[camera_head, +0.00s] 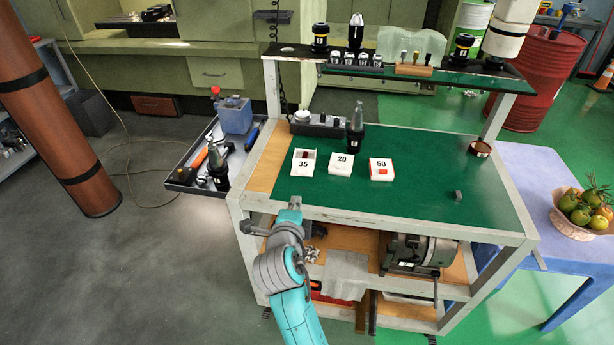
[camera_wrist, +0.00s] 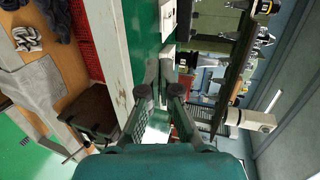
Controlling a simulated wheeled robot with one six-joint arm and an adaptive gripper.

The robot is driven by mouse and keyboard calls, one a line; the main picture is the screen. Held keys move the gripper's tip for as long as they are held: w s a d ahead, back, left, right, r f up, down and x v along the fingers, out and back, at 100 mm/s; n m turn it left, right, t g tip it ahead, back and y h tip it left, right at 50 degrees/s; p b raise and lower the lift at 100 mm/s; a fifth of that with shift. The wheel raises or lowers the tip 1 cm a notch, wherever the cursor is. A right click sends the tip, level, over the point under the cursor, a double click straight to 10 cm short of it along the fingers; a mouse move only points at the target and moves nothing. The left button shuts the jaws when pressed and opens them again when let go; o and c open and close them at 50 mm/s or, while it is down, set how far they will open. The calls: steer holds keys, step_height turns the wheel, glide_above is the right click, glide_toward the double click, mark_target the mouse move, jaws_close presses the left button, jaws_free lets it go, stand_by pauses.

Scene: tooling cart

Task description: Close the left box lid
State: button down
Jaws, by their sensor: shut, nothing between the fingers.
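Three small white boxes stand in a row on the green cart top in the head view. The left box (camera_head: 303,168), marked 35, shows a dark reddish thing inside, so its lid looks at least partly open. The middle box (camera_head: 341,165) is marked 20, and the right box (camera_head: 381,169), marked 50, shows some red. My gripper (camera_head: 295,203) is shut and empty at the cart's front edge, in front of and apart from the left box. In the wrist view my gripper's fingers (camera_wrist: 159,75) point toward white boxes, partly hidden; which ones I cannot tell.
A raised shelf (camera_head: 460,84) spans the cart's back, with posts at both ends. A side tray (camera_head: 178,180) with tools is on the left. The green top (camera_head: 430,195) is mostly clear at the right.

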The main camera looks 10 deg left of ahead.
mark_target(302, 170)
steer(key=x, duration=1.2)
steer(key=shift+w+r, duration=0.15)
steer(key=shift+r, duration=0.25)
steer(key=shift+w+a, duration=0.1)
steer(key=shift+w, duration=0.3)
steer(key=w, duration=0.2)
steer(key=shift+w, duration=0.35)
steer(key=shift+w+a, duration=0.1)
steer(key=shift+w, duration=0.2)
steer(key=shift+s, duration=0.1)
